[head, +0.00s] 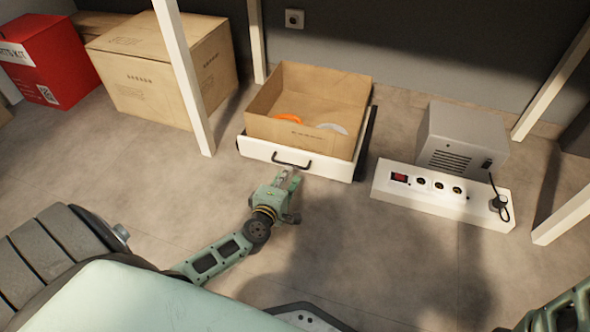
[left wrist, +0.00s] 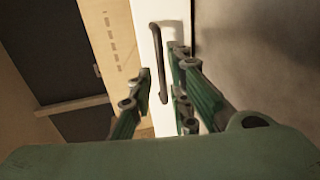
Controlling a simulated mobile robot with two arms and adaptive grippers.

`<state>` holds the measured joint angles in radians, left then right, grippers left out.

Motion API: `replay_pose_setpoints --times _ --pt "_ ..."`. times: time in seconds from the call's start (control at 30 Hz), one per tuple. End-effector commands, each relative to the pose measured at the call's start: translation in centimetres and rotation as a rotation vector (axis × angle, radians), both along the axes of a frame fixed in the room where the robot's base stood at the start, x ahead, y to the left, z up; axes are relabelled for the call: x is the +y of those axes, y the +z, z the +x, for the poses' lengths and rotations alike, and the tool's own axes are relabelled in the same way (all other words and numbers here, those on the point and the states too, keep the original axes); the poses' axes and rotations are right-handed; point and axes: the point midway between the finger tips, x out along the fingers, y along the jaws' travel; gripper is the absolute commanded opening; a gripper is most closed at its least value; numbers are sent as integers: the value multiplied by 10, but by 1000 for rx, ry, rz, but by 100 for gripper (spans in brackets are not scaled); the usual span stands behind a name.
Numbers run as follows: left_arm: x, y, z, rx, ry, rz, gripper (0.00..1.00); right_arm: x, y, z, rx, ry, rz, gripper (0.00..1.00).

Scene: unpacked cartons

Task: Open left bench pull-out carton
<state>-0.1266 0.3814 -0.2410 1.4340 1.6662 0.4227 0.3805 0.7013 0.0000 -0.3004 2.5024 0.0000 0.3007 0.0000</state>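The open cardboard carton (head: 298,137) sits on a low white pull-out tray (head: 335,170) on the floor under the bench. A dark bar handle (head: 290,163) is on the tray's white front, and it also shows in the left wrist view (left wrist: 157,50). My left gripper (head: 289,176) is just in front of the handle with its fingers apart. In the left wrist view, the fingers (left wrist: 162,68) stand on either side of the handle, with gaps visible. Only a green part of my right arm (head: 565,310) shows at the lower right; its fingertips are out of view.
An orange item (head: 288,118) and a pale item (head: 332,128) lie in the carton. A closed carton (head: 150,90) and a red box (head: 45,60) stand left, beyond a white bench leg (head: 185,80). A power strip (head: 440,195) and grey unit (head: 460,140) are right. Floor in front is clear.

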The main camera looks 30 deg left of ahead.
Motion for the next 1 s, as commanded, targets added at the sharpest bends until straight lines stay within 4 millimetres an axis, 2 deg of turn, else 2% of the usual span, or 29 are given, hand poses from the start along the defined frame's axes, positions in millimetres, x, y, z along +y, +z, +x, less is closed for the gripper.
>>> replay_pose_setpoints --times 0.03,0.2,0.4,0.73,0.93,1.0 --pt "2 -4 9 -3 0 2 17 0 -8 1 1 0 0 40" --pt "8 -11 36 -1 0 2 17 0 -23 1 3 -1 -1 40" --pt "13 -14 56 0 -2 3 17 0 -34 1 3 -1 -1 40" --pt "14 -13 60 2 -2 3 17 0 -34 1 3 -1 -1 40" --pt "14 -13 60 2 -2 2 0 0 -34 1 3 -1 -1 40" --pt "14 -13 60 2 -2 2 0 0 -34 1 3 -1 -1 40"
